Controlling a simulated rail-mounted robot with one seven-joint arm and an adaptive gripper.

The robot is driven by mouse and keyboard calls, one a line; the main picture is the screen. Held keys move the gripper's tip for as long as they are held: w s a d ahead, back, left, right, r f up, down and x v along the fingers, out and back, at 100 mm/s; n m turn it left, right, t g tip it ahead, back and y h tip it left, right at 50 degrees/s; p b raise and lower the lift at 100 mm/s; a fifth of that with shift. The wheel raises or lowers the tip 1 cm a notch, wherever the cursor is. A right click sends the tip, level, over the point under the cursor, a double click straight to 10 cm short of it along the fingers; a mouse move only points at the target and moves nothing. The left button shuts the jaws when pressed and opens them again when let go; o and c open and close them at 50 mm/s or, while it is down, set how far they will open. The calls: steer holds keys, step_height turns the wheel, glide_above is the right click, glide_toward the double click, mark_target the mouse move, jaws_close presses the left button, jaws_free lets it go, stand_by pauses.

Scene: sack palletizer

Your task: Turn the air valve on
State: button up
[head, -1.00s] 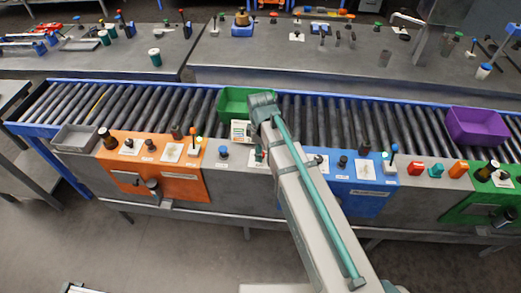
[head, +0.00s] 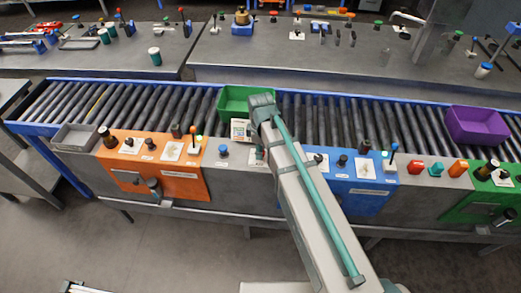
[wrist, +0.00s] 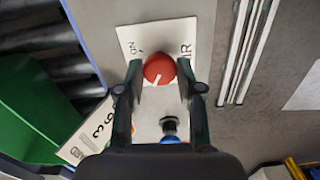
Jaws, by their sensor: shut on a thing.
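The air valve is a red round knob (wrist: 159,69) on a white plate (wrist: 131,38) marked "ON" and "AIR" in the wrist view. A short white mark shows on the knob's lower left part. My gripper (wrist: 160,78) is shut on the red knob, with one dark finger on each side of it. In the head view my arm hides the knob and most of my gripper, which is at the grey panel between the orange panel (head: 180,186) and the blue panel (head: 360,203).
A blue-topped button (wrist: 170,128) stands close below the knob in the wrist view. A green bin (head: 233,100) sits on the roller conveyor (head: 330,112) behind my gripper, with a printed card (head: 240,129) beside it. A purple bin (head: 477,125) is at the right.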

steer(key=shift+m, duration=0.3)
steer(key=m, duration=0.3)
steer(key=shift+m, duration=0.3)
steer(key=m, duration=0.4)
steer(key=shift+m, duration=0.3)
steer(key=m, duration=0.4)
steer(key=shift+m, duration=2.5)
steer(key=o, duration=1.1)
steer(key=shift+o, duration=0.2)
